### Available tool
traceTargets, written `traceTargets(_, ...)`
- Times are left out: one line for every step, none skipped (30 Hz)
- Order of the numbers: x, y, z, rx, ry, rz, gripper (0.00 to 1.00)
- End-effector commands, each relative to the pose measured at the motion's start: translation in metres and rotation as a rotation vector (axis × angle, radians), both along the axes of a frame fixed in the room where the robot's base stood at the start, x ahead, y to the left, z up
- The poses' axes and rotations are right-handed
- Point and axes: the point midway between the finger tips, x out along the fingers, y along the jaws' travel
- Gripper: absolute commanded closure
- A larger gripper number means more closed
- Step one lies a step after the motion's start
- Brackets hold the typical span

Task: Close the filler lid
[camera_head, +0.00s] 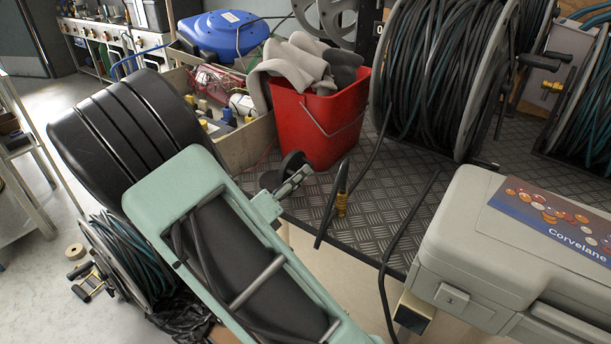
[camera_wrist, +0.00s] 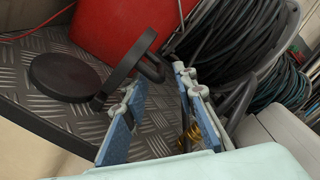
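The filler lid (camera_wrist: 130,56) appears to be a thick dark disc standing raised and tilted; it also shows in the head view (camera_head: 293,163). A flat dark round disc (camera_wrist: 63,77), apparently the filler top, lies beside it on the tread plate. It shows in the head view (camera_head: 268,181) just left of the lid. A dark curved piece sticks out right of the lid. My gripper (camera_wrist: 160,85) is open and empty, its blue-padded fingers apart, near the lid's right side. In the head view my gripper (camera_head: 297,179) partly covers the filler.
A red bucket (camera_head: 318,130) with grey cloths stands just behind the filler. A black hose with a brass fitting (camera_head: 341,205) stands to the right. A grey case (camera_head: 470,250) is at the right front. Hose reels (camera_head: 440,70) stand behind. Bare tread plate (camera_head: 385,195) lies between.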

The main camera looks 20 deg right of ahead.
Motion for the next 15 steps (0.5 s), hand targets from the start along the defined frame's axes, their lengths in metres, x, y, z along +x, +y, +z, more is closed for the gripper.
traceTargets(0.004, -0.008, -0.002, 0.0, -0.001, -0.004, 0.74)
traceTargets(0.007, -0.012, -0.002, 0.0, -0.001, -0.003, 0.74)
traceTargets(0.01, -0.016, -0.002, 0.001, -0.002, -0.003, 0.74)
traceTargets(0.012, -0.018, -0.001, 0.001, -0.002, -0.003, 0.74)
traceTargets(0.014, -0.02, -0.001, 0.002, -0.001, -0.002, 0.74)
traceTargets(0.016, -0.023, -0.001, 0.001, -0.001, -0.002, 0.74)
traceTargets(0.017, -0.025, -0.001, 0.001, -0.001, -0.002, 0.74)
traceTargets(0.018, -0.026, 0.0, 0.0, -0.001, -0.001, 0.74)
traceTargets(0.018, -0.027, 0.0, 0.0, -0.001, -0.001, 0.74)
traceTargets(0.019, -0.028, 0.0, 0.0, -0.001, -0.001, 0.74)
traceTargets(0.019, -0.028, 0.0, 0.0, -0.001, -0.001, 0.74)
traceTargets(0.019, -0.028, 0.001, 0.0, 0.0, -0.001, 0.74)
traceTargets(0.019, -0.028, 0.001, 0.0, 0.0, -0.001, 0.74)
traceTargets(0.019, -0.028, 0.001, 0.0, 0.0, -0.001, 0.74)
traceTargets(0.019, -0.028, 0.001, 0.0, 0.0, -0.001, 0.74)
